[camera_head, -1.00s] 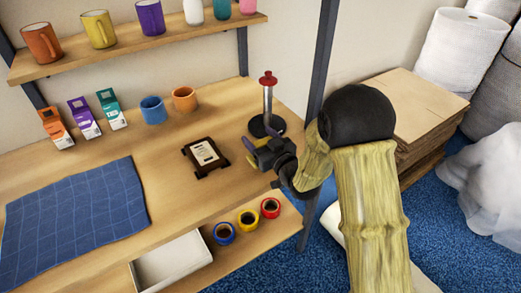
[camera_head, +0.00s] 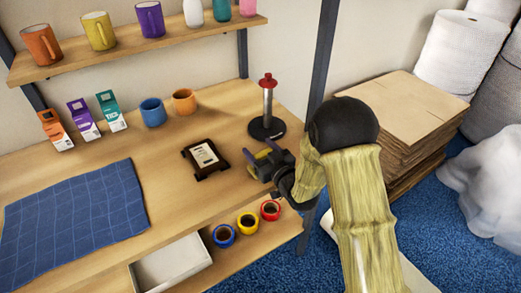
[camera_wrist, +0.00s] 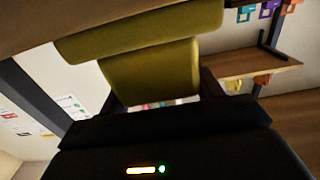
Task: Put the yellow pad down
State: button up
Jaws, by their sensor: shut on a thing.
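The yellow pad (camera_wrist: 150,70) fills the upper middle of the wrist view, olive-yellow in the dim light. It is held between the fingers of my gripper, with part of it running up out of clear sight. In the head view my gripper (camera_head: 263,162) is over the right end of the wooden workbench (camera_head: 228,105), just right of the dark framed plaque. The pad is hardly visible there. I cannot tell from these views whether it touches the bench.
A plaque (camera_head: 205,159) and a red-topped tape dispenser or stand (camera_head: 267,115) are close to my gripper. Tape rolls (camera_head: 246,223) sit on the lower shelf beside a white tray (camera_head: 170,262). A blue mat (camera_head: 75,222) covers the bench's left. Bare wood lies between mat and plaque.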

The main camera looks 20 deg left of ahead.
jog(key=o, duration=0.9)
jog(key=shift+d+f+p, duration=0.1)
jog(key=shift+f+p, duration=0.05)
jog(key=shift+p, duration=0.15)
jog(key=v, duration=1.3)
jog(key=shift+s+r+p, duration=0.3)
jog(key=p+v, duration=0.4)
jog(key=p, duration=0.2)
jog(key=shift+f, duration=0.15)
